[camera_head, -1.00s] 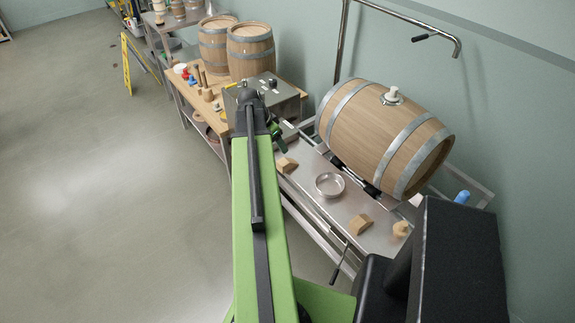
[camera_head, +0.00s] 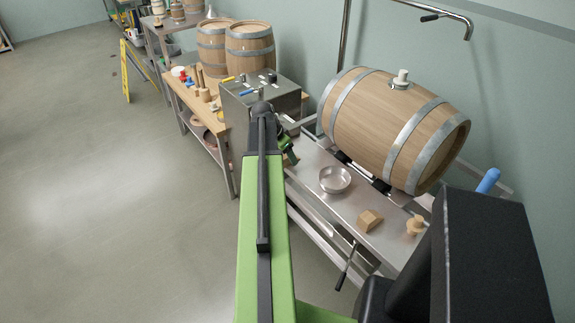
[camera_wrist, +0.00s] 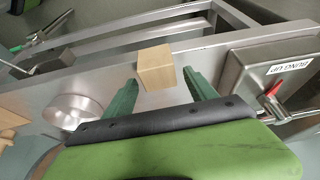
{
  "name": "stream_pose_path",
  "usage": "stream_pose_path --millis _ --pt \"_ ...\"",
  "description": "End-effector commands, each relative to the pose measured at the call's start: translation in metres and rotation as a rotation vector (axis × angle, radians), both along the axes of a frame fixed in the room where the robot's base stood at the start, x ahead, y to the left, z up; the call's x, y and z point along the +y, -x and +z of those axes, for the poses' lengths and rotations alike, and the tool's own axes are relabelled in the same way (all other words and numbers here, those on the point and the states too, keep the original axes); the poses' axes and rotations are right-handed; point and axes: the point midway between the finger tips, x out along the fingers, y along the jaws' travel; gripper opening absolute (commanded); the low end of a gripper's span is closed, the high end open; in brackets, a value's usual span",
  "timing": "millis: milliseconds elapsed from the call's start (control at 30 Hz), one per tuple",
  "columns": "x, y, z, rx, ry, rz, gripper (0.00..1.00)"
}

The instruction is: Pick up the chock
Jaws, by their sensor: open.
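A wooden chock (camera_wrist: 156,66) lies on the steel bench top in the wrist view, just beyond my fingertips and roughly between their lines. My gripper (camera_wrist: 160,80) is open, its two green fingers apart with nothing between them. In the head view my gripper (camera_head: 287,146) is over the bench's far end, beside the steel box, and mostly hides this chock. A second wooden block of similar shape (camera_head: 369,220) sits nearer on the bench, right of the steel bowl (camera_head: 335,180).
A large barrel (camera_head: 394,127) lies on its side along the bench's wall side. A steel box (camera_wrist: 272,75) with a "BUNG UP" label stands close to my right finger in the wrist view. The bowl (camera_wrist: 72,111) is left. A wooden bung (camera_head: 414,226) stands at the near end.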

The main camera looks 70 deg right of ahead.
Motion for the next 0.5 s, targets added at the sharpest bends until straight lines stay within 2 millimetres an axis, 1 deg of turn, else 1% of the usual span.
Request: stream_pose_path --millis 33,233,500 --pt "-0.0018 0.0007 -0.0081 0.000 0.000 0.000 0.65" --pt "-0.0017 0.0014 -0.0041 0.000 0.000 0.000 0.65" --pt "-0.0018 0.0018 -0.0040 0.000 0.000 -0.001 0.30"
